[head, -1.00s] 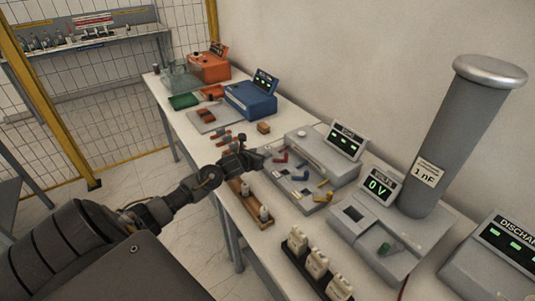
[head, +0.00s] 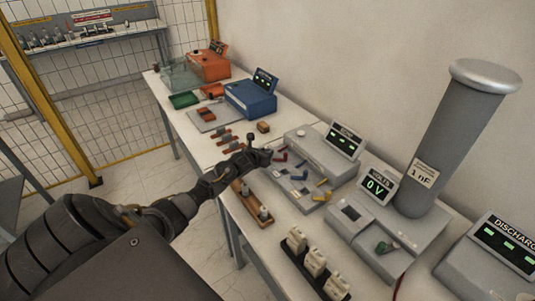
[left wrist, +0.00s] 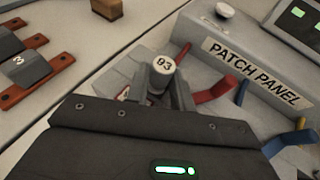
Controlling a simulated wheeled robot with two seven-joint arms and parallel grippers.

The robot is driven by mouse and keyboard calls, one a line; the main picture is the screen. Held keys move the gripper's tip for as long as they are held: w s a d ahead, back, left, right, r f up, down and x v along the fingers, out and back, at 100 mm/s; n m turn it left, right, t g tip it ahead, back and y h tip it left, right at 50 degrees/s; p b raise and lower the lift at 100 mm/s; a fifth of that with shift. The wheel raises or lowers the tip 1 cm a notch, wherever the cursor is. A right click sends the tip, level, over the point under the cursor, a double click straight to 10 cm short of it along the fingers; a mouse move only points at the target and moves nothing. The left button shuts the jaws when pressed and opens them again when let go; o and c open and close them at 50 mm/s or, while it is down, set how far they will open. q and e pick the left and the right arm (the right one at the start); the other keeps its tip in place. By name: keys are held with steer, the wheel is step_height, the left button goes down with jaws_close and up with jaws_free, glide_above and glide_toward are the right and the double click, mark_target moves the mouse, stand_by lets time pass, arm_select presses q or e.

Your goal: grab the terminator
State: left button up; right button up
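A small white cylinder marked 93 (left wrist: 163,66), which may be the terminator, stands between the two grey fingers of my left gripper (left wrist: 160,88) in the left wrist view. The fingers flank it closely and appear shut on it; its lower part is hidden. In the head view my left gripper (head: 264,155) is at the left edge of the grey patch panel (head: 318,153), and the cylinder is too small to make out there. Other white-topped cylinders stand in a wooden rack (head: 250,204) below the gripper. My right gripper is not in view.
Red (left wrist: 216,90), blue (left wrist: 242,92) and yellow (left wrist: 290,139) plugs sit on the panel just right of the gripper. Brown-based blocks (left wrist: 30,72) lie left. A black rack (head: 298,257) of white pieces and a tall grey column (head: 448,135) stand nearer and right.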

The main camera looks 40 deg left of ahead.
arm_select(q)
jaws_close()
steer(key=shift+r, duration=0.1)
steer(key=shift+r+b, duration=0.55)
steer(key=s+d+r+b, duration=0.1)
steer(key=s+r+b, duration=0.3)
steer(key=s+r, duration=0.7)
steer(key=s, duration=0.3)
steer(key=shift+r+b, duration=0.3)
steer(key=shift+b, duration=0.1)
